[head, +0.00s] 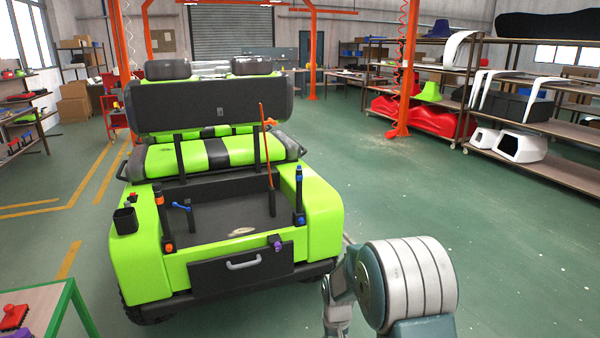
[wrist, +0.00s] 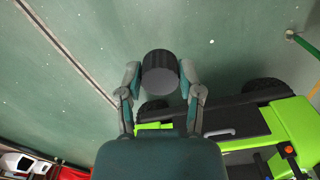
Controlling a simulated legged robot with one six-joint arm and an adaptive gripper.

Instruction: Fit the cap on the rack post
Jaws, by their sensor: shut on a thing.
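My gripper (wrist: 160,76) is shut on a dark round cap (wrist: 160,82) in the wrist view, with one finger on each side of it. The cap is held over the green floor beside the cart, apart from it. In the head view the cap cannot be made out. The lime-green cart (head: 225,205) has a black upright post at its left rear (head: 160,215) and another at its right rear (head: 299,190), the latter with blue parts. I cannot tell which is the rack post. An orange-topped piece (wrist: 288,149) of the cart shows at the lower right of the wrist view.
A green-framed table (head: 65,300) with a red item (head: 13,317) stands at the left front. The floor (head: 500,250) right of the cart is clear.

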